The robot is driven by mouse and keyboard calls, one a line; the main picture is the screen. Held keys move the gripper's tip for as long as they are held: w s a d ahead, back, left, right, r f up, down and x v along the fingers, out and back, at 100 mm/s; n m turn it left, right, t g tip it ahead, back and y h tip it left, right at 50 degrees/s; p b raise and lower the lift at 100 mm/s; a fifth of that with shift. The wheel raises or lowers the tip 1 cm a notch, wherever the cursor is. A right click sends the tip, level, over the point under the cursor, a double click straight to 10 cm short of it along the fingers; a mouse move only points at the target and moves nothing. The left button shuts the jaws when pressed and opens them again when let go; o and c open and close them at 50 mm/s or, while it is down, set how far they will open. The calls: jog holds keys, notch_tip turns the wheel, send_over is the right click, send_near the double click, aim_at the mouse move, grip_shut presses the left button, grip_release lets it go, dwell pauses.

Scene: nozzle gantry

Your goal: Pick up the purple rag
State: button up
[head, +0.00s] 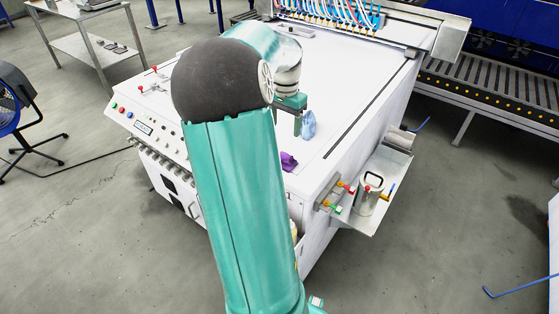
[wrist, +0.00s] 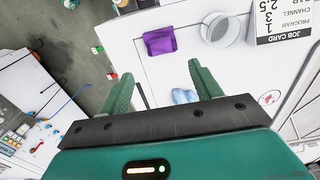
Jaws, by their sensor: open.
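The purple rag (head: 288,161) lies crumpled on the white machine top (head: 345,85), near its front edge in the head view. In the wrist view the purple rag (wrist: 160,40) is a small folded-looking patch beyond the fingertips, apart from them. My gripper (wrist: 155,82) is open and empty, with its two green fingers spread. In the head view my gripper (head: 298,122) is above the machine top, behind the rag, and my arm hides part of it. A light blue crumpled thing (head: 308,125) is close beside my gripper; it shows between the fingers in the wrist view (wrist: 184,96).
In the wrist view a round grey container (wrist: 219,30) and a job card (wrist: 284,18) are right of the rag. Valves (head: 335,197) and a metal can (head: 370,193) on a side shelf stand at the machine's front right. Nozzles with hoses (head: 330,15) cross the back.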

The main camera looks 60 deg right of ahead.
send_over(286, 155)
notch_tip(286, 155, down, 8)
jog(key=shift+s+a+r, duration=0.1)
jog(key=shift+s, duration=0.05)
jog(key=shift+f, duration=0.25)
jog(key=f, duration=0.4)
jog(key=shift+w+f, duration=0.2)
jog(key=shift+f, duration=0.15)
jog(key=c, duration=1.1)
jog(key=shift+c, duration=0.2)
